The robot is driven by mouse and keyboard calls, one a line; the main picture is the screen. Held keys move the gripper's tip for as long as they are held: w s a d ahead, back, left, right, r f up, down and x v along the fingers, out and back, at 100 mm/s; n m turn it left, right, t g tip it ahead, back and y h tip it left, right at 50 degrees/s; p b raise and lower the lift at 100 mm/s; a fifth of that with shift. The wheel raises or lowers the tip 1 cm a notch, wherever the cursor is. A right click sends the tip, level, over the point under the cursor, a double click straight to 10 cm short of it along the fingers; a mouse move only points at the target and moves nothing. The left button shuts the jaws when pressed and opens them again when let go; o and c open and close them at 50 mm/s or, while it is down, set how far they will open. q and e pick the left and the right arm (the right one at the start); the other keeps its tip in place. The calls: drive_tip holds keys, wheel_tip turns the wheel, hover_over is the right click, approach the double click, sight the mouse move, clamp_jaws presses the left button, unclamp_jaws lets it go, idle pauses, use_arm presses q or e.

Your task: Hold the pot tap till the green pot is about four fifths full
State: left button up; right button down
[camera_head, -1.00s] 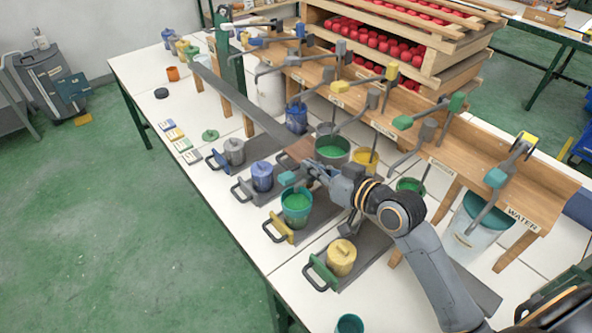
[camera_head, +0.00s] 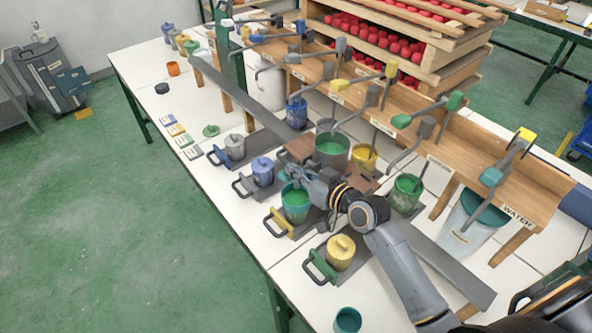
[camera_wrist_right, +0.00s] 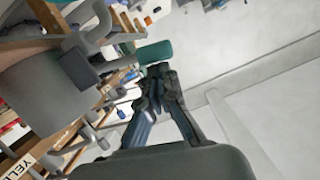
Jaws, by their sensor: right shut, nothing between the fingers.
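The green pot (camera_head: 296,215) stands on a dark tray with a yellow handle. Green paint shows inside it, below the rim; its exact level is hard to judge. My right gripper (camera_head: 291,172) is just above and behind this pot, shut and empty, with its arm coming in from the lower right. The teal tap handle (camera_head: 284,176) shows at its fingertips in the head view. In the right wrist view the teal handle (camera_wrist_right: 154,53) lies just beyond the shut fingertips (camera_wrist_right: 155,78); contact cannot be told. My left gripper is out of view.
A yellow lidded pot (camera_head: 341,254) stands in front on its own tray, a blue one (camera_head: 263,172) behind. A large grey pot of green paint (camera_head: 332,148) and a second green pot (camera_head: 407,195) are beyond my arm. A wooden rack (camera_head: 470,150) carries several lever taps.

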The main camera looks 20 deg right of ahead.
sight(290, 180)
drive_tip(key=f+n, duration=0.1)
drive_tip(key=a+f+n+h, duration=0.1)
drive_tip(key=shift+s+f+n, duration=0.2)
drive_tip(key=shift+f+n, duration=0.05)
drive_tip(key=shift+n, duration=0.05)
drive_tip(key=shift+f, duration=0.3)
drive_tip(key=shift+a+f+n, duration=0.15)
drive_tip(key=shift+f+n, duration=0.15)
drive_tip(key=shift+f, duration=0.25)
